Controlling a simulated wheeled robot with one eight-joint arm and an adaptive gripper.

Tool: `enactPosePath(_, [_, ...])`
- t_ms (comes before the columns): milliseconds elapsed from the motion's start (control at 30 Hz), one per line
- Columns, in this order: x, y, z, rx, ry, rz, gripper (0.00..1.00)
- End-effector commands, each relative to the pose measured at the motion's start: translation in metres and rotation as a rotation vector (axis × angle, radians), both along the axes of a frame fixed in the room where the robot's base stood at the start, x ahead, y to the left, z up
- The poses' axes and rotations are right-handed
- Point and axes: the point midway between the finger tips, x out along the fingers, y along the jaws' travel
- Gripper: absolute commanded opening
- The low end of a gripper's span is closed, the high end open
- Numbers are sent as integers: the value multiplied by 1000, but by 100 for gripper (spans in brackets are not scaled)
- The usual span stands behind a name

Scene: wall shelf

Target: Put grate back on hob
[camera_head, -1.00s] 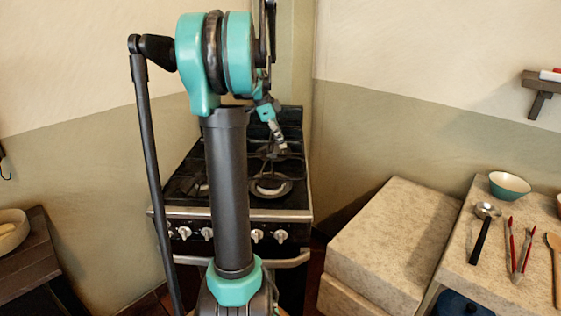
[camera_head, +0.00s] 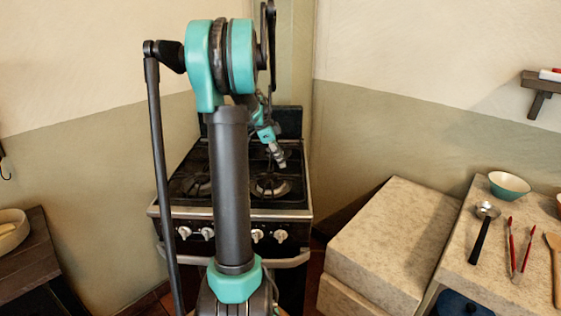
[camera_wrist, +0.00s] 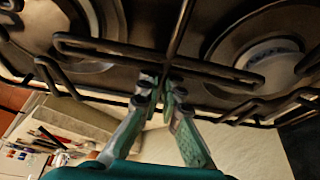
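The black stove (camera_head: 252,205) stands ahead of me against the wall, with its dark hob top partly hidden behind my arm. The grate (camera_wrist: 130,48) is a frame of dark bars, seen across the wrist view over two round burners; it also shows over the right burner in the head view (camera_head: 270,178). My gripper (camera_wrist: 160,85) has its fingertips close together around a bar at the grate's edge; it also shows above the right side of the hob (camera_head: 281,163). The grate lies level at or just above the hob; I cannot tell whether its feet touch.
A stone-topped block (camera_head: 395,240) stands right of the stove. The counter beyond holds a bowl (camera_head: 509,185), a ladle (camera_head: 481,232), red tongs (camera_head: 518,250) and a wooden spoon (camera_head: 555,262). A wooden table (camera_head: 40,255) is at left. Walls close in behind the stove.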

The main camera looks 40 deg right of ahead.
Motion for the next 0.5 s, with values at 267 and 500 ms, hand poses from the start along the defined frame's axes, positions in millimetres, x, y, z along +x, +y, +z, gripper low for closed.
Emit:
enactPosePath(267, [0, 0, -2, 0, 0, 0, 26])
enactPosePath(500, [0, 0, -1, 0, 0, 0, 26])
